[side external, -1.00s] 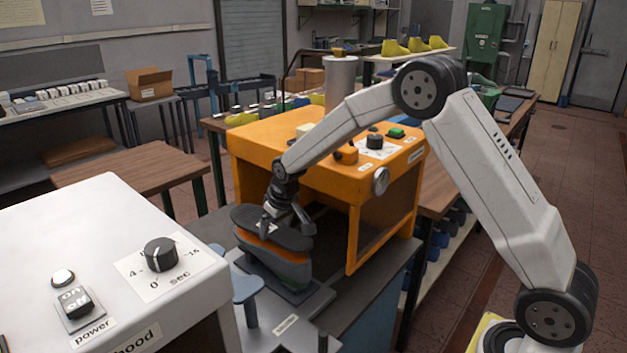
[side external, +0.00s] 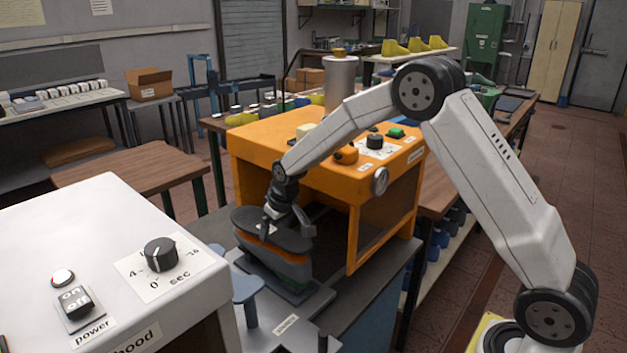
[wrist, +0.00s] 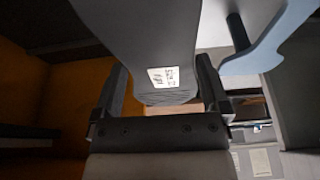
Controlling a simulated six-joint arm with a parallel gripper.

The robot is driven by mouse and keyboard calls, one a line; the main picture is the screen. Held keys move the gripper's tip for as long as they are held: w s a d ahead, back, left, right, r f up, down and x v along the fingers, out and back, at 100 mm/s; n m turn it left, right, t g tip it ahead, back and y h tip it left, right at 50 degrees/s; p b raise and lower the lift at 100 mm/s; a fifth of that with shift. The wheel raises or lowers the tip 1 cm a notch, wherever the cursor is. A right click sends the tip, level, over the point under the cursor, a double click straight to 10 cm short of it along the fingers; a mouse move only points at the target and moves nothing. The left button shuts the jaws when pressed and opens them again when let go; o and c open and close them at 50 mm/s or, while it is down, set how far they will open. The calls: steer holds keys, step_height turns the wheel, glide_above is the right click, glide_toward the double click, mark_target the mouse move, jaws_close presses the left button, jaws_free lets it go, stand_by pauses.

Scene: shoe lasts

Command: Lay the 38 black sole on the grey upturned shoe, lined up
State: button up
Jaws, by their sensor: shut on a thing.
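The black sole (side external: 252,226) is held flat by my gripper (side external: 287,224), just above the grey upturned shoe (side external: 275,264). A thin orange band shows between the sole and the shoe; I cannot tell whether they touch. In the wrist view the sole (wrist: 150,45) runs away from my gripper (wrist: 168,100), whose fingers stand on either side of it. The sole carries a white label, too small to read. The sole hides the shoe in the wrist view.
An orange machine (side external: 335,180) stands close behind and right of the shoe. A white box with a dial (side external: 110,240) is at the front left. A blue-grey post-mounted piece (side external: 246,290) stands in front of the shoe, showing in the wrist view (wrist: 265,50) beside the sole.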

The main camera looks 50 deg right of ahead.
mark_target(278, 233)
steer(key=shift+f, duration=1.65)
stand_by(1.6)
steer(key=o, duration=0.8)
steer(key=shift+c, duration=0.2)
steer(key=shift+r, duration=0.15)
steer(key=shift+r, duration=3.4)
